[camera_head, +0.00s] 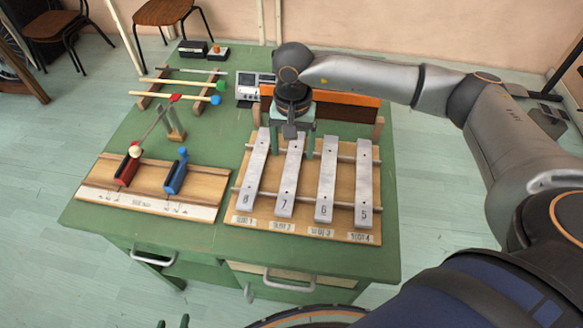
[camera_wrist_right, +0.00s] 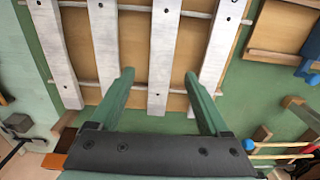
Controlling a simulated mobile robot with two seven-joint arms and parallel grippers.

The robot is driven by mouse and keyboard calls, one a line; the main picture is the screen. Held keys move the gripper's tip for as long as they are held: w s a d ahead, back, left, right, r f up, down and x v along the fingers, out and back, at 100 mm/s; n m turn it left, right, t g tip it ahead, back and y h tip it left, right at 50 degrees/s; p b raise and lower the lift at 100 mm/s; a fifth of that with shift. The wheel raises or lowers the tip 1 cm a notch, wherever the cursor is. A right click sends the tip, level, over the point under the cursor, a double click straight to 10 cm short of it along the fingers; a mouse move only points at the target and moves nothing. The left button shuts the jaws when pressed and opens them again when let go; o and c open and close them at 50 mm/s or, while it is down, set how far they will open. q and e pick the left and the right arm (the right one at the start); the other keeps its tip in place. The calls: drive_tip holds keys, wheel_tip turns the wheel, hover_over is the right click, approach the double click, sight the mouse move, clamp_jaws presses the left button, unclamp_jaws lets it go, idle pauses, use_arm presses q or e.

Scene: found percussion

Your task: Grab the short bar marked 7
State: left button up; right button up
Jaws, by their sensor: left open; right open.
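The bar marked 7 (camera_head: 288,185) is a silver bar, second from left on the wooden rack (camera_head: 268,220). It lies between the bars marked 8 (camera_head: 251,175) and 6 (camera_head: 326,190). My right gripper (camera_head: 293,150) is open and empty over its far end, partly hiding that end. In the right wrist view the gripper (camera_wrist_right: 159,76) has one green finger on each side of the bar marked 7 (camera_wrist_right: 164,45); its number is out of that view. The exact height above the bar is hard to tell. My left gripper (camera_head: 172,322) shows only its fingertips at the bottom edge, open and empty.
The bar marked 5 (camera_head: 363,185) is at the rack's right. An orange board (camera_head: 345,107) stands behind the rack. To the left are a wooden board (camera_head: 148,185) with red and blue blocks, and mallets (camera_head: 183,97).

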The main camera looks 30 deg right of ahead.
sight(292, 165)
drive_tip(key=f, duration=0.4)
drive_tip(key=shift+w+f, duration=0.2)
drive_tip(key=shift+f, duration=0.2)
clamp_jaws()
idle(0.4)
